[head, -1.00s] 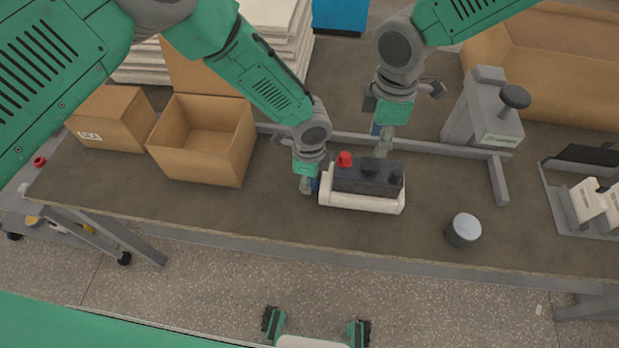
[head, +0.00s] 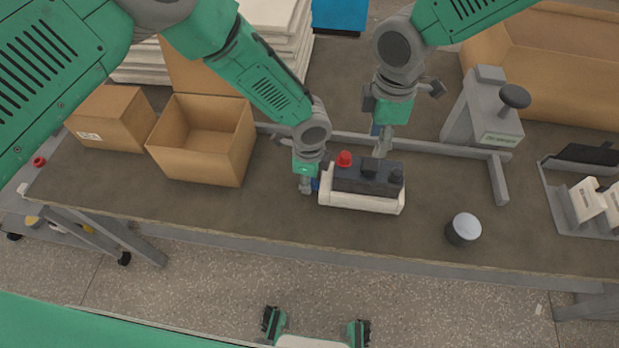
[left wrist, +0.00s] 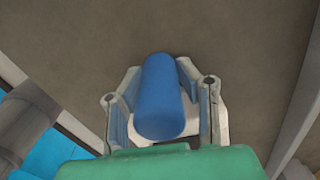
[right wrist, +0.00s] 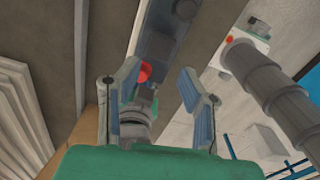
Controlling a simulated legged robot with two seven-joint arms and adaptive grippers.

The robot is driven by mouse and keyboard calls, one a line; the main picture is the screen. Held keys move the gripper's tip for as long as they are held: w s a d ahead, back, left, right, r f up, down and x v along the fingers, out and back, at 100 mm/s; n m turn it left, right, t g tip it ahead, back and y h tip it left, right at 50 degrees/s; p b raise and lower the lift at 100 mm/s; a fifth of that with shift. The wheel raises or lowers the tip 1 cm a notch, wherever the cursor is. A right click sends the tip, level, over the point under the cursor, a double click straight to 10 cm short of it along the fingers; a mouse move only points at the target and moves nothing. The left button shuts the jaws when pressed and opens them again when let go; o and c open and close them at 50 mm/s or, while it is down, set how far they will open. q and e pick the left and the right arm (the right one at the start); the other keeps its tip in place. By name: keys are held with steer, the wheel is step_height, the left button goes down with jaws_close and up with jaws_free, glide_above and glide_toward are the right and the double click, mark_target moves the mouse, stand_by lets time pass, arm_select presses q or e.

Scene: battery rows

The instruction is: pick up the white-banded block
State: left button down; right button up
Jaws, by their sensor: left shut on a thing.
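A dark block (head: 365,178) with a white band (head: 360,201) along its lower front and sides rests on the workbench. It has a red knob (head: 344,159) and dark knobs on top. My left gripper (head: 307,186) is just left of the block, its fingers closed around a blue cylinder (left wrist: 158,95), largely hidden in the head view. My right gripper (head: 384,143) is behind the block, near its back edge. In the right wrist view its fingers (right wrist: 160,100) are apart and empty, with the dark block (right wrist: 158,45) beyond them.
An open cardboard box (head: 202,140) and a closed carton (head: 110,118) stand at the left. A grey metal stand (head: 482,115) and its rail lie behind and right of the block. A small grey cylinder (head: 463,229) stands at front right. The bench front between is clear.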

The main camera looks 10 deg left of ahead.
mark_target(366, 173)
stand_by(0.4)
steer(key=o, duration=1.1)
steer(key=shift+s+d+m+y, duration=0.1)
steer(key=shift+d+m+y, duration=0.1)
steer(key=shift+m+y, duration=0.1)
steer(key=shift+s+d+f+m+y, duration=0.25)
steer(key=shift+m+y, duration=0.15)
steer(key=shift+m, duration=0.1)
steer(key=f, duration=0.4)
steer(key=a+f, duration=0.1)
steer(key=f, duration=0.1)
steer(key=shift+w, duration=0.1)
steer(key=shift+w+a+f, duration=0.1)
steer(key=shift+w+f, duration=0.05)
steer(key=shift+f, duration=1.3)
steer(key=shift+w+a+f, duration=0.1)
steer(key=shift+w+f, duration=0.05)
steer(key=shift+f, duration=1.3)
